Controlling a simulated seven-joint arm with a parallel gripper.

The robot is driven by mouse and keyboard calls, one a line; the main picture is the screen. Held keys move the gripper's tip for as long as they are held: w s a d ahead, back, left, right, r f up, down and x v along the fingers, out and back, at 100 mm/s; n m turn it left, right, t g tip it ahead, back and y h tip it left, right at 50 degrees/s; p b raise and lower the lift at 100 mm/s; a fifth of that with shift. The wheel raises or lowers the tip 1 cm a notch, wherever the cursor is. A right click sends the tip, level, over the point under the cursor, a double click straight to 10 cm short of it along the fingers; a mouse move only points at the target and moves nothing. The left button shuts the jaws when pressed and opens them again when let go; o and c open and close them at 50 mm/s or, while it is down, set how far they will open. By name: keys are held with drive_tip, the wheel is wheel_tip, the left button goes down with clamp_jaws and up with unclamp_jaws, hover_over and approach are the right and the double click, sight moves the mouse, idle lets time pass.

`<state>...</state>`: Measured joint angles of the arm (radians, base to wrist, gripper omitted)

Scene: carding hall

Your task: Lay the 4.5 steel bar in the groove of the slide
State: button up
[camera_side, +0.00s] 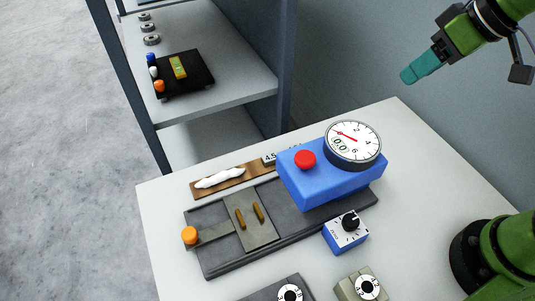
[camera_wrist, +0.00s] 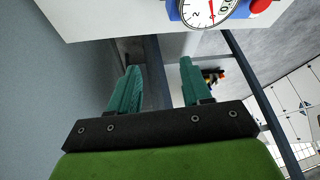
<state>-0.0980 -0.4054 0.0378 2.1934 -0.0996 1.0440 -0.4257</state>
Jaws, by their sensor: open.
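My gripper (camera_side: 408,76) hangs in the air at the upper right of the side view, away from the bench objects. In the wrist view its two teal fingers (camera_wrist: 159,66) are apart with nothing between them. The slide (camera_side: 250,219) is a grey plate with two brass pegs and an orange knob (camera_side: 190,235) at its left end, on a dark base (camera_side: 230,262). I cannot make out its groove. I cannot identify the steel bar with certainty.
The blue box (camera_side: 320,187) carries a red button and dial gauge (camera_side: 353,145). A blue-white knob box (camera_side: 346,232) and two blocks with round dials (camera_side: 367,288) stand in front. A brown strip with white fluff (camera_side: 232,178) lies behind. Shelving (camera_side: 220,85) is at upper left.

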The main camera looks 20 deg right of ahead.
drive_tip(key=s+d+f+m+t, duration=0.1)
drive_tip(key=s+d+m, duration=0.2)
drive_tip(key=s+m, duration=0.2)
drive_tip(key=shift+s+d+f+m+t, duration=0.15)
drive_tip(key=shift+f+m+t, duration=0.15)
drive_tip(key=shift+t, duration=0.1)
drive_tip(key=shift+o, duration=0.5)
drive_tip(key=shift+s+d+f+m, duration=0.25)
drive_tip(key=shift+s+m, duration=0.1)
drive_tip(key=shift+m, duration=0.15)
drive_tip(key=shift+a, duration=0.1)
